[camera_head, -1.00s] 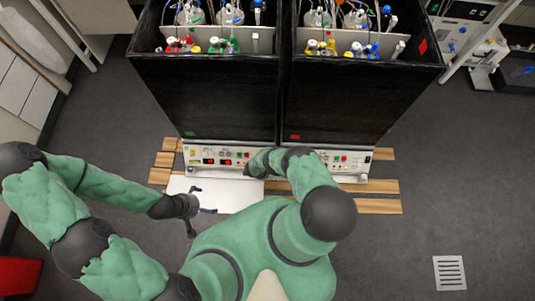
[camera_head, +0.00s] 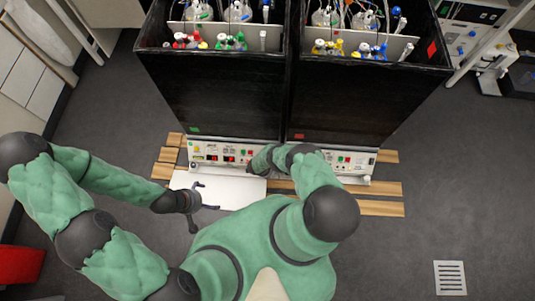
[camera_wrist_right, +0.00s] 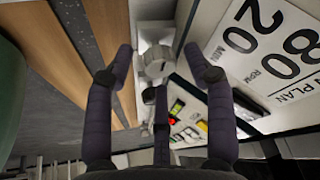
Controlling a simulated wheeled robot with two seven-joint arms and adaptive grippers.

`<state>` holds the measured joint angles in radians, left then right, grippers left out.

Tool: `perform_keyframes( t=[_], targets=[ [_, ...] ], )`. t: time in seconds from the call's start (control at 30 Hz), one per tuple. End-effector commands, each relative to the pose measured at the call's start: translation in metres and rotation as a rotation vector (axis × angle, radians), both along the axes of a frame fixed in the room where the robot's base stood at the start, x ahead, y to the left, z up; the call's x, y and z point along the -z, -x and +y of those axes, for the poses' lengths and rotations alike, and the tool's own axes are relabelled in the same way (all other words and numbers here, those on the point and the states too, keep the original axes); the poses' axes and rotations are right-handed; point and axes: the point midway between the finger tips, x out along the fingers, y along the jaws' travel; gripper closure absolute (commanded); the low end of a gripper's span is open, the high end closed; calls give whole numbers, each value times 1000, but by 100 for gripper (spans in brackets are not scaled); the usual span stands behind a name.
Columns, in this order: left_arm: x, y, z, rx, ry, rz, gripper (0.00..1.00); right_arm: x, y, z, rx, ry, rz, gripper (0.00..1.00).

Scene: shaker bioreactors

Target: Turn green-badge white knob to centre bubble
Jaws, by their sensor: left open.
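The left black shaker unit (camera_head: 225,105) bears a small green badge (camera_head: 193,129) low on its front, above a white control panel (camera_head: 210,148). My right gripper (camera_wrist_right: 158,54) is at the right end of that panel in the head view, mostly hidden by my own arm. Gaps show between the fingertips and the knob. I cannot make out a bubble level. My left gripper (camera_head: 196,204) is open and empty above a white sheet.
The right black unit (camera_head: 355,110) has a red badge (camera_head: 299,136) and its own panel. The white sheet (camera_head: 228,191) lies before the left unit. Wooden slats (camera_head: 390,189) run under the units. A white placard (camera_wrist_right: 275,45) is beside the knob.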

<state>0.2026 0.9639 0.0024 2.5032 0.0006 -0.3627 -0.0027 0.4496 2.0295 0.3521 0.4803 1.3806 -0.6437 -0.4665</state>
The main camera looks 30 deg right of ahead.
Motion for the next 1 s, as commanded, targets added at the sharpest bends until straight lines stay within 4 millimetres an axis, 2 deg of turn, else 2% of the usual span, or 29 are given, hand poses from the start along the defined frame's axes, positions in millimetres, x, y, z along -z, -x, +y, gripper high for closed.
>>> perform_keyframes(
  t=[0.73,1.0],
  targets=[
    [0,0,0,0,0,0,0,-57,0,23,-4,1,-3,46],
    [0,0,0,0,0,0,0,-69,0,28,-4,1,-4,46]
  ],
)
